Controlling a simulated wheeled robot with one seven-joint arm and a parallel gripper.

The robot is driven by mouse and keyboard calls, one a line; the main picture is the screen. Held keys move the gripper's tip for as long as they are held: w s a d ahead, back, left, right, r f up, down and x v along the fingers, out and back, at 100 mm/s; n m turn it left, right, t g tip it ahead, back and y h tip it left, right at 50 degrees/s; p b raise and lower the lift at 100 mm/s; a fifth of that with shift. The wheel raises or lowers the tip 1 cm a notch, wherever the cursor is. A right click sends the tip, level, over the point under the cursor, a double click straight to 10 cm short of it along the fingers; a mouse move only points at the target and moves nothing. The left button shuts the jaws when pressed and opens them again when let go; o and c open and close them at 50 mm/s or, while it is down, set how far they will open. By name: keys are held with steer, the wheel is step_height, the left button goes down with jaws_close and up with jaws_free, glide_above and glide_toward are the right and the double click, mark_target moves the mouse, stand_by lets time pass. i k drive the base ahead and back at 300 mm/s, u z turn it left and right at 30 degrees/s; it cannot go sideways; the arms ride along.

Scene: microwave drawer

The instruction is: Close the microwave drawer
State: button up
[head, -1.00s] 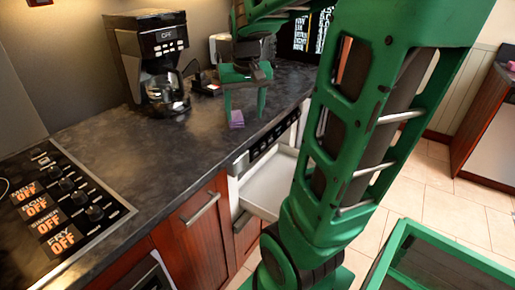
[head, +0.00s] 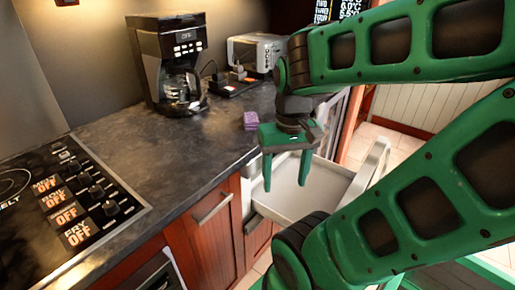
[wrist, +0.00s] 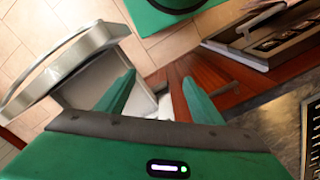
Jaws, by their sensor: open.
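The microwave drawer (head: 325,188) is pulled out from under the counter, with its pale tray showing. Its front panel with a curved metal handle (head: 372,168) stands at the outer end, to the right of my gripper. My gripper (head: 286,186) is open and empty, fingers pointing down, and appears over the counter side of the drawer. In the wrist view the drawer's handle (wrist: 62,62) is at upper left, and the drawer's inside lies beside the left finger of my gripper (wrist: 158,78). I cannot tell whether the fingers touch the drawer. My arm hides part of the drawer's near side.
The counter (head: 200,165) holds a coffee maker (head: 175,65), a toaster (head: 255,52) and a small purple block (head: 250,120). A cooktop (head: 65,200) is at left. Red wooden cabinets (head: 205,235) are below. Tiled floor lies beyond the drawer.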

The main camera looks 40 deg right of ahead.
mark_target(329, 186)
steer(key=z, duration=0.1)
steer(key=k, duration=0.5)
steer(key=z, duration=1.95)
steer(key=k, duration=0.15)
steer(key=u, duration=1.05)
